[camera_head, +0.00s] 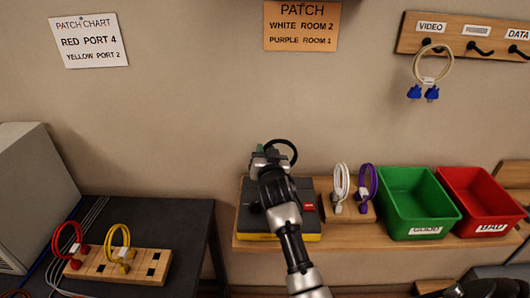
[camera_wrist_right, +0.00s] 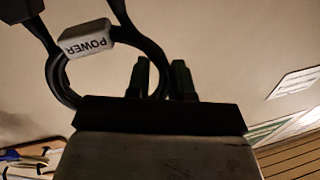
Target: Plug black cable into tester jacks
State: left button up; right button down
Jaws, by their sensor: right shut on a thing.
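The black cable is a loop (camera_head: 291,147) at my right gripper's tip in the head view.
Right of the tester, a wooden block (camera_head: 350,214) holds white and purple cables. Green (camera_head: 408,212) and red (camera_head: 478,206) bins follow. A wooden board (camera_head: 150,271) with red and yellow cables lies on the left table. A blue-ended cable (camera_head: 446,67) hangs from a wall hook.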

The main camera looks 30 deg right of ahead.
jog(key=shift+s+a+f+b, duration=0.1)
jog(key=shift+f+b, duration=0.35)
jog(key=shift+f, duration=0.25)
dwell(1.2)
jog(key=shift+f+p, duration=0.2)
jog(key=shift+p, duration=0.1)
